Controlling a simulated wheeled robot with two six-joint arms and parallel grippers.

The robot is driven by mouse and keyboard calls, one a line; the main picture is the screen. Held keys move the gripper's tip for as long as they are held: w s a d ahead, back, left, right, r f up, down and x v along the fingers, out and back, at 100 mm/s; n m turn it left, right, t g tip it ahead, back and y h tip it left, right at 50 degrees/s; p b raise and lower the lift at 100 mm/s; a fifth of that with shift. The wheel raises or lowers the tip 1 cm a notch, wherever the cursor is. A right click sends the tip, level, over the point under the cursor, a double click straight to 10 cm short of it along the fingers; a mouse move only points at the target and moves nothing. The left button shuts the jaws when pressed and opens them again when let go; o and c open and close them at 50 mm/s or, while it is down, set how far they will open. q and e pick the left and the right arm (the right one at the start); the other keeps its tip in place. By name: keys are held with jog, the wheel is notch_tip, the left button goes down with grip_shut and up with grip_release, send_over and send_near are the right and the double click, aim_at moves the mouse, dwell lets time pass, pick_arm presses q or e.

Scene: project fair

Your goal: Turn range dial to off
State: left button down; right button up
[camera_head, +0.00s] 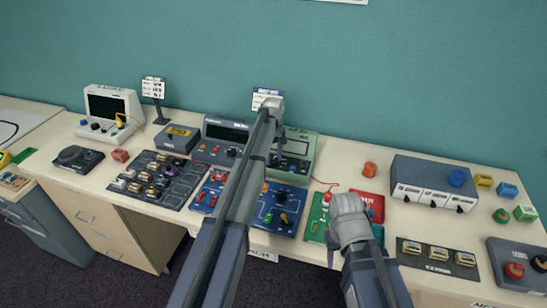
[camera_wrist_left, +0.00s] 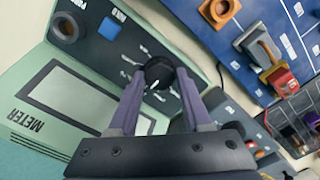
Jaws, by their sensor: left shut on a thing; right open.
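The green meter (camera_head: 302,148) stands at the back of the bench, partly hidden by my left arm. In the left wrist view the meter (camera_wrist_left: 55,75) shows its grey screen and the word METER. Its black round range dial (camera_wrist_left: 158,70) has white marks around it. My left gripper (camera_wrist_left: 160,85) is shut on this dial, one purple finger on each side; the dial's exact setting is unclear. In the head view my left gripper (camera_head: 279,148) is at the meter's face. My right gripper (camera_head: 333,240) is open over the green and red boards, its fingers mostly hidden.
Blue boards with parts (camera_head: 280,207) lie below the meter. A dark component tray (camera_head: 157,178) lies left. A grey-blue box with white switches (camera_head: 430,180) stands right.

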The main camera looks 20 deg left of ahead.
aim_at(273, 159)
pick_arm(q)
jog(key=shift+c, duration=1.7)
grip_release()
notch_tip(273, 159, up, 8)
jog(key=p, duration=0.8)
jog(key=shift+f, duration=0.1)
